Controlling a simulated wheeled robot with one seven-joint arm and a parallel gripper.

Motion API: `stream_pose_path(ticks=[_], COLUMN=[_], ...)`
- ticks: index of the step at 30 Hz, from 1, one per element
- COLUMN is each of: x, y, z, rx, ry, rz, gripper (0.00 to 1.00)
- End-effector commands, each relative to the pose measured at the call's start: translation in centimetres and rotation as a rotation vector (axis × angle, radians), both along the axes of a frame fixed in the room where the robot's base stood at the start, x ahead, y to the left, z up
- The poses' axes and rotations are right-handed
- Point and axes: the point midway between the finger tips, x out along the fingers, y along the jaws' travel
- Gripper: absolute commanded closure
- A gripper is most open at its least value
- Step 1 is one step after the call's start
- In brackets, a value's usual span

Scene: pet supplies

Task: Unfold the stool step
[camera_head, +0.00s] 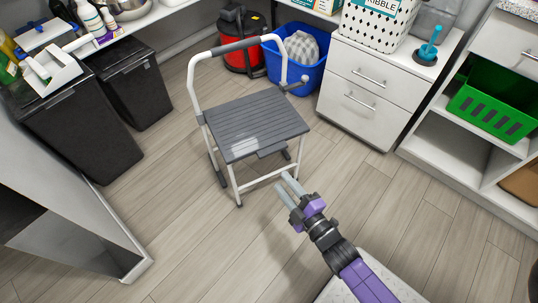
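A step stool (262,112) with a white tubular frame and a grey ribbed top stands upright on the floor in the middle of the head view. Its white handrail with grey grips rises at the back. A small dark grey piece (272,151) shows just below the front edge of the top; most of what lies under the top is hidden. My gripper (284,188), on a purple and black arm, is in front of the stool's lower front bar in the picture. Its two pale fingers are apart with nothing between them. I cannot tell whether it touches the frame.
Two black bins (136,86) stand at the left. A red vacuum (240,40) and a blue tub (292,76) are behind the stool. White drawers (362,86) and a shelf with a green basket (492,110) stand at the right. The floor before the stool is clear.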

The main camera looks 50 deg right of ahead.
Motion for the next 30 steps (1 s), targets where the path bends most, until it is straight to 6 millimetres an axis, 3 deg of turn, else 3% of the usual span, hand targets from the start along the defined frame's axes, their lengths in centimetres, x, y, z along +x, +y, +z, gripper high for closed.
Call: stream_pose_path(ticks=[1, 3, 9, 12, 20, 30], x=[2.1, 4.4, 9.2, 10.4, 12.5, 17.1], y=[-1.7, -3.7, -8.3, -9.6, -10.8, -12.5], z=[-3.2, -5.5, -9.2, -9.9, -10.0, -10.0], rx=[-0.073, -0.17, -0.385, -0.444, -0.474, -0.471], ry=[0.001, 0.014, 0.051, 0.063, 0.068, 0.07], rz=[-0.016, -0.031, -0.065, -0.075, -0.078, -0.077], gripper=[0.64, 0.64, 0.64, 0.64, 0.64, 0.64])
